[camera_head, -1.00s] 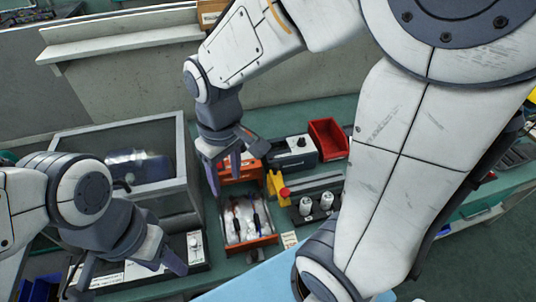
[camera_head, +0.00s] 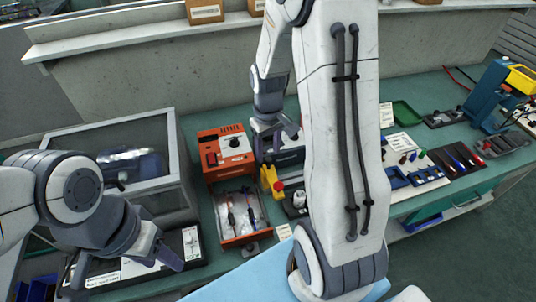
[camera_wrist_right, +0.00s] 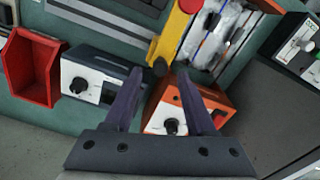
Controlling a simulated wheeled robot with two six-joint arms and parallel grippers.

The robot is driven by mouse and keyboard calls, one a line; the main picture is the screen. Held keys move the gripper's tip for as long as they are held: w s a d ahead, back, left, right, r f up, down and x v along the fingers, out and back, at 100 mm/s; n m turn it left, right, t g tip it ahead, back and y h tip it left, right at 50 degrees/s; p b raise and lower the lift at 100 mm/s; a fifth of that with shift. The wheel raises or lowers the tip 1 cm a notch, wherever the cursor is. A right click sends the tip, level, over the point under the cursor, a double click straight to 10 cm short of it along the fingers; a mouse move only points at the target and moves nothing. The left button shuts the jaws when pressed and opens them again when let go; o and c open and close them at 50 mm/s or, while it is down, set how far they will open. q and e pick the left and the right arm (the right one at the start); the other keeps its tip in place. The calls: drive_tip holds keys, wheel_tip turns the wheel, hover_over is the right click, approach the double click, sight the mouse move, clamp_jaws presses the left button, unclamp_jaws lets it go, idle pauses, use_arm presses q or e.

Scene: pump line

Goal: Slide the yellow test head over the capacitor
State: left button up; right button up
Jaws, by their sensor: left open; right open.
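The yellow test head (camera_head: 267,177) with a red knob stands on the bench, right of an orange tray. The right wrist view shows it too (camera_wrist_right: 172,38), its dark end appearing between my fingertips; I cannot tell the height gap. My right gripper (camera_head: 277,133) is open and empty, behind the test head in the head view; the right wrist view shows its spread fingers (camera_wrist_right: 160,75). A pale cylinder (camera_head: 299,198), perhaps the capacitor, is partly hidden by my right arm. My left gripper (camera_head: 122,268) is open and empty at the lower left.
An orange box (camera_head: 227,152) with a black knob stands behind the orange tray (camera_head: 243,240) of leads. A dark box with a white panel (camera_wrist_right: 97,82) and a red bin (camera_wrist_right: 35,65) are nearby. A grey-framed case (camera_head: 175,140) stands left; a blue press (camera_head: 487,95) stands far right.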

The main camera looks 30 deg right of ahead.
drive_tip(key=shift+f, duration=1.25)
clamp_jaws()
idle(0.5)
